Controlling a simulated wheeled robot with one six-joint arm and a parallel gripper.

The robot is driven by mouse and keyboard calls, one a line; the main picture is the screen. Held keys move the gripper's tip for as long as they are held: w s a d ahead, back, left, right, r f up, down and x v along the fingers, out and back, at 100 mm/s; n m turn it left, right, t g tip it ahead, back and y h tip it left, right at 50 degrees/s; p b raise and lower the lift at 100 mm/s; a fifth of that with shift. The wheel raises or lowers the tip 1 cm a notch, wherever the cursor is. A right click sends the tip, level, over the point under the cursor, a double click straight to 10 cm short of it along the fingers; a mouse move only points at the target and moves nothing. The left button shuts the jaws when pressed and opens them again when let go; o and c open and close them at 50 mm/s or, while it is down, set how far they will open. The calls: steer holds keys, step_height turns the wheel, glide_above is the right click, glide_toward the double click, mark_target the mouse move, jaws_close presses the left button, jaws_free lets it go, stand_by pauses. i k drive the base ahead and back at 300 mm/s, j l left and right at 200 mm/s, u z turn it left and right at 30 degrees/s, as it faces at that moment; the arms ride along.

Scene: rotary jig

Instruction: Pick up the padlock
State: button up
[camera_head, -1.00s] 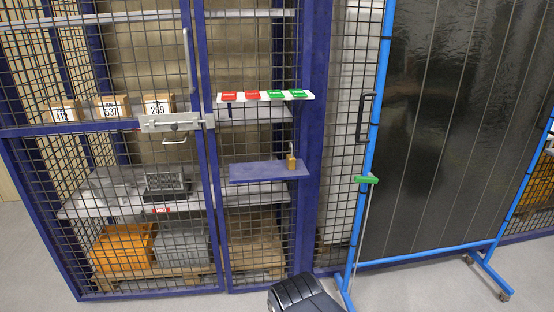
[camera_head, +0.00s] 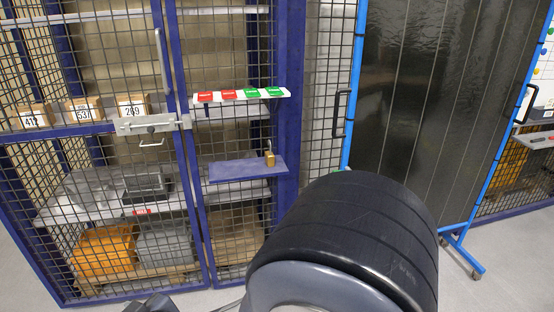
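A small brass padlock (camera_head: 269,159) with its shackle up stands near the right end of a purple-blue shelf (camera_head: 238,171). The shelf is on the front of the mesh cage, right of the door latch. My arm fills the lower middle and right of the view as a large dark, ribbed link. Nothing is seen touching the padlock. My gripper's fingers cannot be made out; a small dark piece at the bottom edge is too cut off to tell.
A white strip with red and green tags (camera_head: 240,95) is above the shelf. A metal latch (camera_head: 152,124) is on the cage door (camera_head: 184,215). Numbered boxes (camera_head: 83,110) stand inside. A dark screen with a blue frame (camera_head: 352,95) stands to the right.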

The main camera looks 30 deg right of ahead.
mark_target(269, 155)
steer(key=i+l+z, duration=0.1)
steer(key=z, duration=1.35)
steer(key=i+j, duration=0.25)
steer(key=i, duration=0.25)
steer(key=i+j+z, duration=0.1)
steer(key=i, duration=0.45)
steer(key=j, duration=0.1)
